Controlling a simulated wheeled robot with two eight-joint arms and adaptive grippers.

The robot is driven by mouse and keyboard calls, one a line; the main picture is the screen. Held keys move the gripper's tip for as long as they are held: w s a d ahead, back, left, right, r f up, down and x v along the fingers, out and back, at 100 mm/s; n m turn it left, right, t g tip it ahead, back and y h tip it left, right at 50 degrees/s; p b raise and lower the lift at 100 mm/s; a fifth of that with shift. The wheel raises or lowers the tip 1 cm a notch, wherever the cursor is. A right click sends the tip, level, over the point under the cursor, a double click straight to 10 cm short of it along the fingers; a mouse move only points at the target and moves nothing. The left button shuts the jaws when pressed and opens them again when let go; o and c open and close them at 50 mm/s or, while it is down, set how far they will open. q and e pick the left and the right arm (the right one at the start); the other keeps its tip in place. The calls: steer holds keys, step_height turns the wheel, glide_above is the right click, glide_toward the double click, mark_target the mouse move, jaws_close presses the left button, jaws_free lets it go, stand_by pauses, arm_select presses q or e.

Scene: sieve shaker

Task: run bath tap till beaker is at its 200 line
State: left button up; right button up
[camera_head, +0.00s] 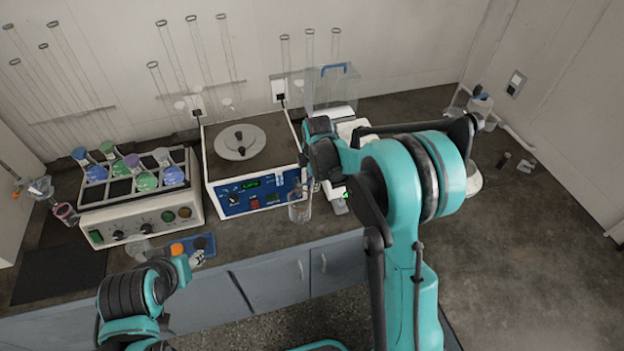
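A box with a blue front panel (247,190), a green display and a round lid on top stands mid-bench; it looks like the bath. A clear glass beaker (299,208) stands upright at the right of its front. Its marks and water level are too small to read, and I cannot make out a tap. My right gripper (321,158) hangs just right of the box, above and behind the beaker. Its fingertips are not clear, so I cannot tell if it is open or holds anything.
A rack with coloured flasks (145,222) stands left of the box. The right bench (545,230) is mostly clear.

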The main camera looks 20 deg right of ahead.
steer(key=shift+c, duration=0.4)
jaws_close()
steer(key=shift+s+m, duration=0.1)
steer(key=shift+m, duration=0.2)
steer(key=s+m, duration=0.1)
steer(key=m, duration=0.2)
steer(key=s+a+m+h+b, duration=0.1)
steer(key=m, duration=0.2)
steer(key=m+b, duration=0.1)
steer(key=m, duration=0.2)
steer(key=shift+s+a+g+h, duration=0.3)
steer(key=shift+s+a, duration=0.05)
steer(key=shift+s, duration=0.05)
steer(key=shift+o, duration=0.4)
jaws_free()
